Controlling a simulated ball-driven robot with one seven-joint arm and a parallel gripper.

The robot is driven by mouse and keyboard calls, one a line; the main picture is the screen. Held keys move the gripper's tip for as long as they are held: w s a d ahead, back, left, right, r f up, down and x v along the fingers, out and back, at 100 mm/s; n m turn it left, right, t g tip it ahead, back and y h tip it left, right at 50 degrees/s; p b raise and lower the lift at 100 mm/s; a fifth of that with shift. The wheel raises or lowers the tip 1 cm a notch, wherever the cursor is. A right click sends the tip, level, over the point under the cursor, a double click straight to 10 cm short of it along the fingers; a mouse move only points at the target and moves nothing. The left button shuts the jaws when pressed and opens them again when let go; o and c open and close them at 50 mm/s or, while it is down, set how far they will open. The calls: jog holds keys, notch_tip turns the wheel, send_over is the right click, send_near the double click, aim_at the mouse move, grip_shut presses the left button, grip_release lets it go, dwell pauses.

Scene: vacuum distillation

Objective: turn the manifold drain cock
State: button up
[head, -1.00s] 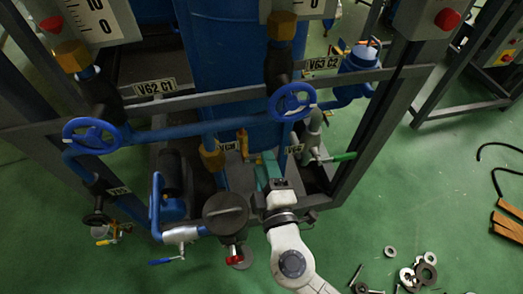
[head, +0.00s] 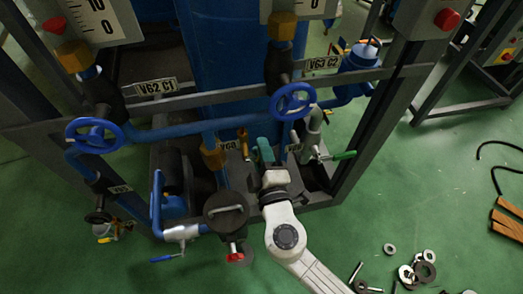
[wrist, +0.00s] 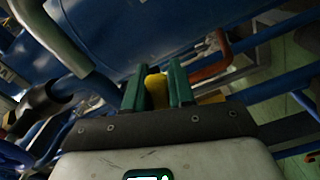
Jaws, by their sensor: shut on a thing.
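My gripper (head: 265,150) is low in the frame between the blue pipework, its teal fingers pointing into the rig. In the wrist view my gripper (wrist: 157,87) has its two fingers close around a yellow handle (wrist: 155,88), which I take for the drain cock's. The handle's tip shows between the fingers; its lower part and the valve body are hidden. In the head view the fingers and wrist hide what they hold. A yellow upright lever (head: 243,140) shows just left of the fingers; I cannot tell whether it is the same piece.
A dark capped vessel (head: 226,211) with a red knob stands at left. Frame posts enclose the space. Loose washers (head: 411,270) lie on the open green floor.

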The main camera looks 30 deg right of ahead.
grip_shut()
jog(key=shift+d+r+n+p, duration=0.1)
jog(key=shift+r+n+p, duration=0.2)
jog(key=shift+n, duration=0.7)
jog(key=shift+r+n+p, duration=0.15)
jog(key=shift+r+n, duration=0.2)
jog(key=shift+n, duration=0.65)
jog(key=o, duration=0.6)
grip_release()
